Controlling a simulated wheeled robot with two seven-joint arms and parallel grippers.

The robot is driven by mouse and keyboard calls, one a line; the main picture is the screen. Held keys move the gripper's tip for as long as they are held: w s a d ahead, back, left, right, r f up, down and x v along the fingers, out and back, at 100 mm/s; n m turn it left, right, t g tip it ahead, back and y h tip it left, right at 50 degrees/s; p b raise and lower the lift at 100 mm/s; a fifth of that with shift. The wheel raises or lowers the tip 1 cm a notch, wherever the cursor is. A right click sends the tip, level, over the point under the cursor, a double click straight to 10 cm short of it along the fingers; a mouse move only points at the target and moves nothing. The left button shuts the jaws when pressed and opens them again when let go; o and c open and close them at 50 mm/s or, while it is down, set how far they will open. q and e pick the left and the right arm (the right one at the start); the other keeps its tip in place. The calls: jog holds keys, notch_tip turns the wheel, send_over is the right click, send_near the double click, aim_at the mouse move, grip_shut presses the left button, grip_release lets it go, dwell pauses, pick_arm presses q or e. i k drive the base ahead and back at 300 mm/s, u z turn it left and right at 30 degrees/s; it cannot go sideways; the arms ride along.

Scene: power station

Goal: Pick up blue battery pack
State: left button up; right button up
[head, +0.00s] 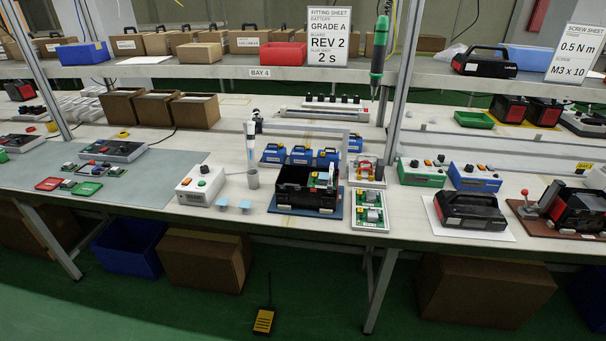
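Several blue battery packs stand on the workbench (120,198) in the middle of the head view. Three form a row behind the black open case: a left pack (275,153), a middle pack (301,155) and a right pack (327,157). Another blue pack (355,143) sits a little farther back to the right, partly hidden. The black case (295,195) stands on a blue mat in front of the row and hides part of the packs' lower fronts. Neither of my grippers shows.
A shelf (240,72) with brown boxes runs above. A hanging screwdriver (379,55) is overhead.

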aim_at(303, 155)
jog(key=u, duration=1.35)
jog(key=i, duration=1.55)
jog(key=z, duration=0.3)
